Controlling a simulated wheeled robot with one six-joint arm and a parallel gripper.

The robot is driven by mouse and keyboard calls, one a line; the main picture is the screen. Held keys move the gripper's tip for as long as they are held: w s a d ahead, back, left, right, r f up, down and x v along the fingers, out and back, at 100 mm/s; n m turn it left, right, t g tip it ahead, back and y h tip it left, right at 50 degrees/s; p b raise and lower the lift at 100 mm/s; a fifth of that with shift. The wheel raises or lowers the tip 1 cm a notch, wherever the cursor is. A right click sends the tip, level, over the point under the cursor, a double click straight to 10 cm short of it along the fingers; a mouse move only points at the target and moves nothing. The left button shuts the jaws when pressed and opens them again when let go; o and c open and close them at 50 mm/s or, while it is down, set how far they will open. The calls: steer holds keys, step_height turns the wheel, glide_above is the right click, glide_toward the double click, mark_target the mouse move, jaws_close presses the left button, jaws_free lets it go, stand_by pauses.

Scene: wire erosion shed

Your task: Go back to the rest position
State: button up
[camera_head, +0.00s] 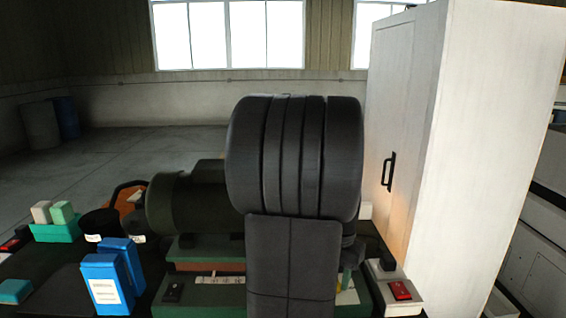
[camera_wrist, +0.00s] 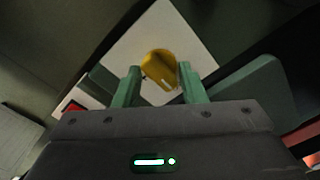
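My gripper (camera_wrist: 160,82) shows in the wrist view with its two green fingers apart. A yellow rounded piece (camera_wrist: 158,65) lies beyond the fingertips, in line with the gap, on a pale square plate (camera_wrist: 196,28). I see no finger clearly pressing on the yellow piece. In the head view my dark arm fills the middle and hides the gripper and most of what is behind it.
Blue boxes (camera_head: 101,284) stand at the left of the bench, near a green holder (camera_head: 57,230) with blocks. A pale box with a red switch (camera_head: 401,290) sits at the right. A tall white cabinet (camera_head: 463,150) stands close behind it. Open floor (camera_head: 60,180) lies at the far left.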

steer(key=m, duration=0.4)
steer(key=shift+m+b, duration=0.4)
